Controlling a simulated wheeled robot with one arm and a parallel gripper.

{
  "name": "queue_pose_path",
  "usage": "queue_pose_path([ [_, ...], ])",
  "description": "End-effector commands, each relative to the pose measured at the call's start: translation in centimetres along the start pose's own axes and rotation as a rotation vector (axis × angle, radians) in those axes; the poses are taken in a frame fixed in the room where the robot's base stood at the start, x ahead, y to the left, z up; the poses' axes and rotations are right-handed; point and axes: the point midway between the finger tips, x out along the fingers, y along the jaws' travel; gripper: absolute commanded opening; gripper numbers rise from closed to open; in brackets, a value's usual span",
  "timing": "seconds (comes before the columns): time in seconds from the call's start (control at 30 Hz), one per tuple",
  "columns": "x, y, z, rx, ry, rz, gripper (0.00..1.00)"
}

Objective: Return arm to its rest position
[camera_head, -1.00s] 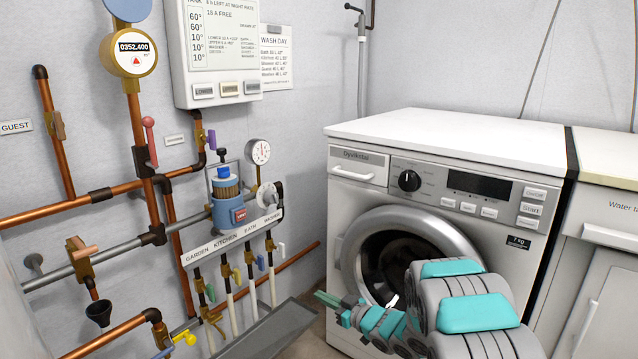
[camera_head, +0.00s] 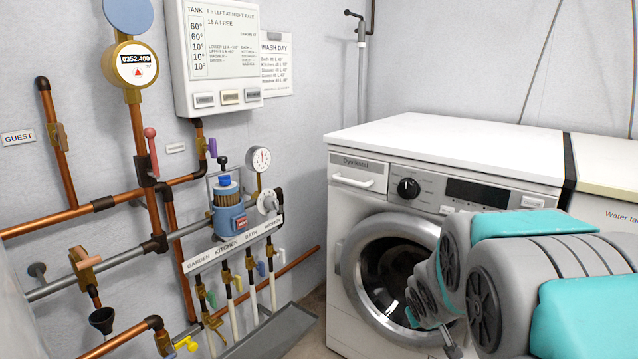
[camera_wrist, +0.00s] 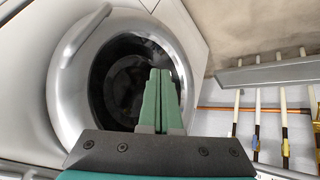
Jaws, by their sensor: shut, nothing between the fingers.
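My gripper (camera_wrist: 159,98) shows in the wrist view with its green fingers together and nothing between them. It points toward the round door (camera_wrist: 75,65) of the washing machine, and the dark drum window is behind the fingertips. In the head view my grey and teal arm (camera_head: 545,270) is folded at the lower right, in front of the washing machine (camera_head: 345,205). I cannot tell how far the arm is from the machine's front.
Copper pipes with coloured valves and a blue pump (camera_head: 229,220) line the left wall. A grey trough (camera_head: 270,335) sits low beneath them. A cream-topped cabinet (camera_head: 605,175) stands right of the machine. Open space lies between the trough and the machine.

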Motion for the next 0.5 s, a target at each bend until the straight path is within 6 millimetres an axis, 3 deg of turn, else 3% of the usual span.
queue_pose_path([
  [0.03,-2.2,0.1,1.6,0.024,-0.050,0.004,0.00],
  [0.23,-9.5,-1.6,10.1,0.110,-0.296,-0.030,0.00],
  [0.5,-19.8,-6.9,20.8,0.165,-0.603,-0.169,0.00],
])
